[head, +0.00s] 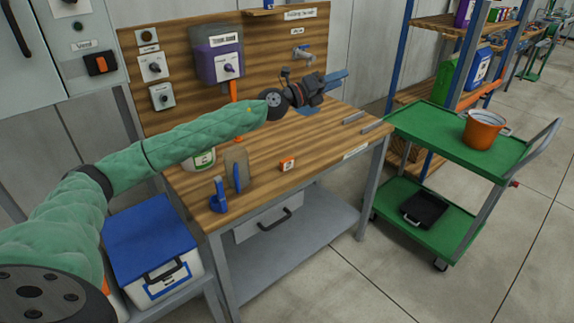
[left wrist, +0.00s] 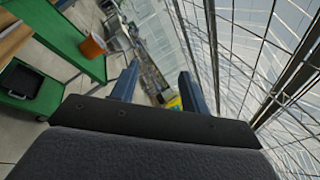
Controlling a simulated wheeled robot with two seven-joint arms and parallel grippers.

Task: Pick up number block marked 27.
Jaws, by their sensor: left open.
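A small orange block with a white face (head: 288,164) lies on the wooden workbench (head: 320,148) near its front edge. Its marking is too small to read. My left arm reaches in from the left across the bench. My left gripper (head: 338,78) is above the back right part of the bench, pointing right, away from the block and higher than it. In the left wrist view its two blue fingers (left wrist: 158,88) are apart with nothing between them. The block is not in the left wrist view.
A blue clamp-like tool (head: 219,196), a grey-blue upright piece (head: 237,170) and a white tub (head: 202,160) stand left of the block. Grey bars (head: 372,127) lie at the bench's right end. A green cart (head: 440,135) carrying an orange bucket (head: 485,130) stands at right.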

